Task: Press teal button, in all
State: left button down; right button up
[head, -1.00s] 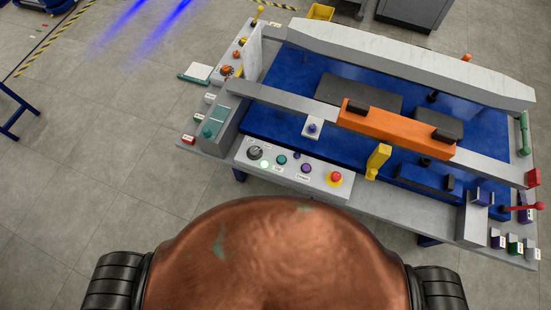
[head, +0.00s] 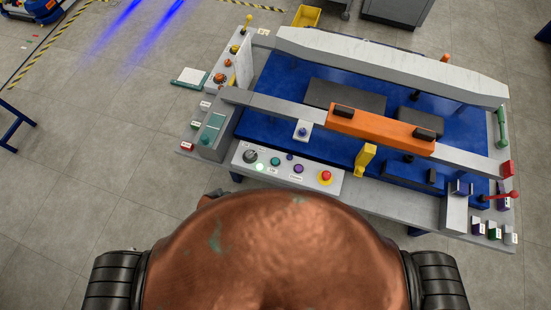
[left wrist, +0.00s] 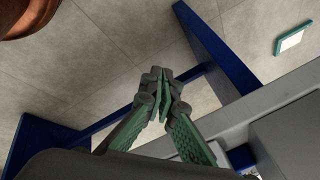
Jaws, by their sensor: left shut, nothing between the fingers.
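The teal button (head: 275,161) is a small round button on the light grey control panel (head: 240,166) at the front of the workstation, between a black knob and a purple button. In the left wrist view my left gripper (left wrist: 161,82) is shut and empty, with green-sided fingers. It is over the floor beside the blue frame of the bench, and the teal button cannot be made out in that view. In the head view only a small dark part shows at the edge of my copper-coloured body. My right gripper is not in view.
Close to the teal button are the black knob (head: 250,156), a lit white-green lamp (head: 260,167), a purple button (head: 298,168) and a red stop button (head: 325,176). A teal lever box (head: 211,130) stands left of the panel. An orange bar (head: 380,128) crosses the blue bench.

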pick_arm(q)
jog(key=w+d+r+m+p, duration=0.1)
jog(key=w+d+r+m, duration=0.2)
jog(key=r, duration=0.3)
jog(key=w+d+r+m+t+h+p, duration=0.1)
jog(key=w+d+r+m, duration=0.2)
jog(key=d+r+m, duration=0.2)
jog(key=w+d+r+m+t+h+p, duration=0.1)
jog(key=w+d+r+m, duration=0.3)
jog(key=r, duration=0.4)
jog(key=shift+d+r+p, duration=0.2)
jog(key=shift+d+p, duration=0.1)
jog(key=shift+d, duration=0.6)
jog(key=w+d+r+m+h+p, duration=0.1)
jog(key=d+r+m, duration=0.3)
jog(key=d+m, duration=0.4)
jog(key=shift+w+d+r+m+h, duration=0.15)
jog(key=shift+w+r+m+h, duration=0.3)
jog(key=shift+w+m, duration=0.3)
jog(key=shift+f, duration=0.15)
jog(key=b, duration=0.8)
send_over(274, 162)
notch_tip(274, 162, down, 7)
jog(key=shift+d+r, duration=0.1)
jog(key=shift+f, duration=0.9)
